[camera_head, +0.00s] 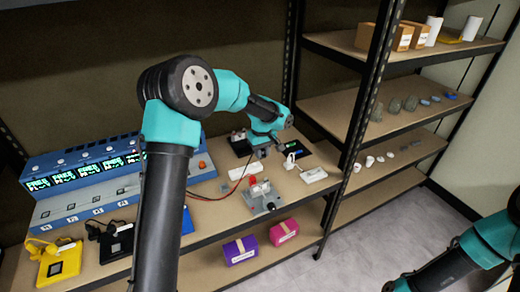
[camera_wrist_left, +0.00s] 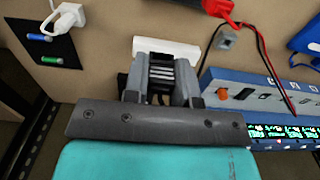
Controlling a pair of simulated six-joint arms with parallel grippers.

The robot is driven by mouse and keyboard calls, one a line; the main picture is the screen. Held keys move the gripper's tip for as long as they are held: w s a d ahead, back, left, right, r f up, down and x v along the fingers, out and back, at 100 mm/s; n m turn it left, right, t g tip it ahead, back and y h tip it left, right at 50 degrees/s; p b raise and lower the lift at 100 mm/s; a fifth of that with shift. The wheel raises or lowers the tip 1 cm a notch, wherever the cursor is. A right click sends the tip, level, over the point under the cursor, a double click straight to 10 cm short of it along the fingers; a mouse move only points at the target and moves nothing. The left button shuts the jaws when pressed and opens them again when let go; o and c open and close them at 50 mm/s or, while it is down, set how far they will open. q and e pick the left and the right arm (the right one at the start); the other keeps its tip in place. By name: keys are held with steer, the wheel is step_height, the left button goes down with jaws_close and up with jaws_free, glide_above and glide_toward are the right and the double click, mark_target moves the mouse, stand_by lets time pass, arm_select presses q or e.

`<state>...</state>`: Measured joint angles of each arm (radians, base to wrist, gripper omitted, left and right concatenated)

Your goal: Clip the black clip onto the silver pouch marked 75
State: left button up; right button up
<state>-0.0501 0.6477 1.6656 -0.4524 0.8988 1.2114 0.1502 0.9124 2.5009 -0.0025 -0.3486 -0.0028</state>
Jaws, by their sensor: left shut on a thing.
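My left gripper (camera_head: 262,152) reaches down to the back of the bench, partly hidden by its own teal wrist. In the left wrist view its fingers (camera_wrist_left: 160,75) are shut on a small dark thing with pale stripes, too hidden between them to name. No black clip can be made out for sure. A black square pad with a black loop (camera_head: 118,243) lies at the bench's front left. No pouch marked 75 can be read. Right arm links enter at lower right; the right gripper is not visible.
The blue machine (camera_head: 95,160) with lit displays stands at the back left. A yellow pad (camera_head: 60,262) lies at front left. Purple (camera_head: 240,249) and pink (camera_head: 284,231) boxes sit below. A rack stands at right.

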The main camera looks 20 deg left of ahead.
arm_select(q)
steer(key=shift+s+d, duration=1.55)
steer(key=shift+s, duration=0.05)
steer(key=shift+f, duration=0.15)
steer(key=shift+f, duration=2.85)
steer(key=shift+f, duration=1.15)
steer(key=o, duration=1)
steer(key=shift+r, duration=0.15)
